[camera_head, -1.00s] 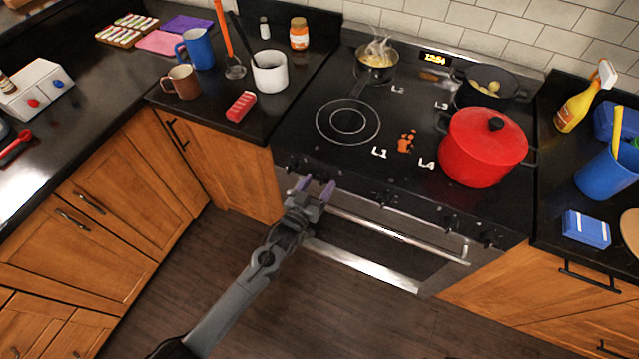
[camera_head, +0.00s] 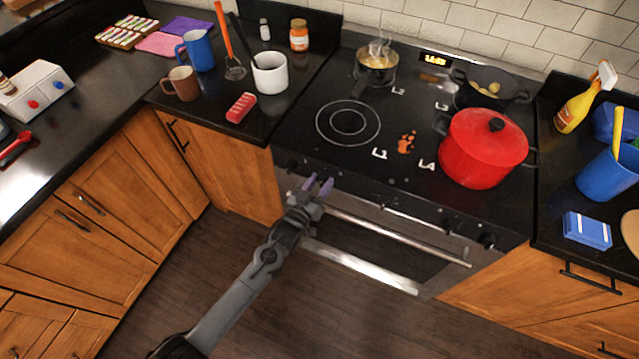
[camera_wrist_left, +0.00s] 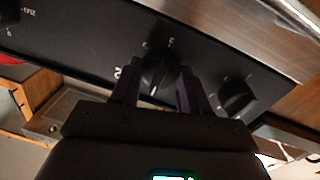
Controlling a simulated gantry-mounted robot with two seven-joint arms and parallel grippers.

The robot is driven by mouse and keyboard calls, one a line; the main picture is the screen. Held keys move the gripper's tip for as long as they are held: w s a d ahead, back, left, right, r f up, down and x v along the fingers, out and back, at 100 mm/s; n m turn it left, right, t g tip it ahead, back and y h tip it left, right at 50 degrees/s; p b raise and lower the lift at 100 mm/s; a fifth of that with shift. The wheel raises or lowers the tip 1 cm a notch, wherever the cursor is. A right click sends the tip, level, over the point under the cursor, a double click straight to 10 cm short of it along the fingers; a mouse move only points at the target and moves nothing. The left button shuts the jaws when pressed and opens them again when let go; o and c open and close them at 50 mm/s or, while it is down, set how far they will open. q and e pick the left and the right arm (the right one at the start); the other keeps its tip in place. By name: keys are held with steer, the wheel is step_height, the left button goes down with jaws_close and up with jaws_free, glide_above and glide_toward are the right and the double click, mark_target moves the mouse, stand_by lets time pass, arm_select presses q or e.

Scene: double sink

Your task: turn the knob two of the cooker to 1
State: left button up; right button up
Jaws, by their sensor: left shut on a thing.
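The cooker (camera_head: 300,130) has a row of black knobs along its front panel. My left gripper (camera_head: 318,186) is at the front panel, near the left end of the row. In the left wrist view its two dark fingers (camera_wrist_left: 157,88) stand on either side of a black knob (camera_wrist_left: 158,72), and the gripper is shut on it. A pale mark shows on that knob, with small white markings on the panel around it. A neighbouring knob (camera_wrist_left: 238,97) is free to the right. In the head view the fingers hide the held knob. My right gripper is not in view.
The oven handle (camera_head: 395,235) runs below the knobs. A red pot (camera_head: 482,150), a steaming pan (camera_head: 377,66) and a dark pan (camera_head: 490,88) stand on the cooktop. A red block (camera_head: 241,107) lies on the left counter. The floor before the cooker is clear.

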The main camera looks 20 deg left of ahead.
arm_select(q)
steer(key=shift+r+m+p, duration=0.1)
steer(key=shift+m+p, duration=0.5)
steer(key=shift+m, duration=0.4)
steer(key=m+p, duration=0.1)
steer(key=m, duration=0.2)
steer(key=shift+m+p, duration=0.3)
steer(key=m+p, duration=0.1)
steer(key=m, duration=0.2)
steer(key=shift+d, duration=0.1)
steer(key=shift+m+y+p, duration=0.3)
steer(key=shift+m+p, duration=0.15)
steer(key=shift+m, duration=0.85)
steer(key=o, duration=1.1)
steer(key=shift+c, duration=0.2)
